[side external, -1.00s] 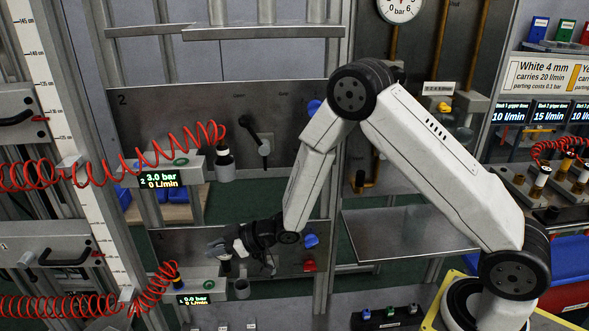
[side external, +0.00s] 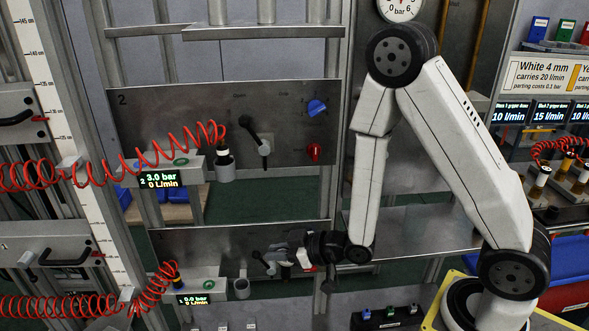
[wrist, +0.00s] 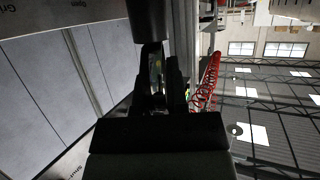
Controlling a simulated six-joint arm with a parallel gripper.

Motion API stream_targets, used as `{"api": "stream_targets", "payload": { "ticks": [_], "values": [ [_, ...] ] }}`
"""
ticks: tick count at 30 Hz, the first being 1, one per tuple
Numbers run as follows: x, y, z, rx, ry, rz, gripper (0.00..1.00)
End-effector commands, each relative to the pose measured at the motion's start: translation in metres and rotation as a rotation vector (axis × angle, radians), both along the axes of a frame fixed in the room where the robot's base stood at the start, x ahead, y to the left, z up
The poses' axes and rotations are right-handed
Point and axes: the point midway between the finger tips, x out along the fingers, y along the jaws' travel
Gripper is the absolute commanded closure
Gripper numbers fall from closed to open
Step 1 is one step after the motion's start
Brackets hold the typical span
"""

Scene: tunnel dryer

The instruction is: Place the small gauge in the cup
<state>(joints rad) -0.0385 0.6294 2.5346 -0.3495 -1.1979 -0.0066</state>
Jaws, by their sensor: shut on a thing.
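My gripper (side external: 276,257) is in front of the lower metal panel, pointing left. In the wrist view its fingers (wrist: 157,88) are closed on a thin, round-edged thing with a glassy edge, which looks like the small gauge (wrist: 155,62) seen edge-on. Its face is hidden. In the side view the gauge is too small to make out clearly among the fingertips. A grey cup (side external: 241,287) sits at the lower station, left of and below my gripper, apart from it. Another grey cup (side external: 224,169) is at the upper station with a dark fitting above it.
The lower panel (side external: 190,243) is close behind my gripper, with a lever on it. Lower (side external: 194,299) and upper (side external: 160,179) displays stand left of the cups. Red coiled hoses (side external: 75,303) run further left. A metal shelf (side external: 425,232) is behind my arm.

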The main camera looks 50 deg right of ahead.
Motion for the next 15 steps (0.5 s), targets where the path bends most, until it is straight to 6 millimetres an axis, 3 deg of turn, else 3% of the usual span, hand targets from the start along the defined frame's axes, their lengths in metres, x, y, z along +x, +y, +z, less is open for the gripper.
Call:
{"api": "stream_targets", "payload": {
  "ticks": [8,15],
  "values": [
    [0.009,0.001,-0.003,0.0,-0.001,0.0,1.0],
    [0.038,0.005,-0.017,0.0,0.0,0.0,1.0]
  ]
}}
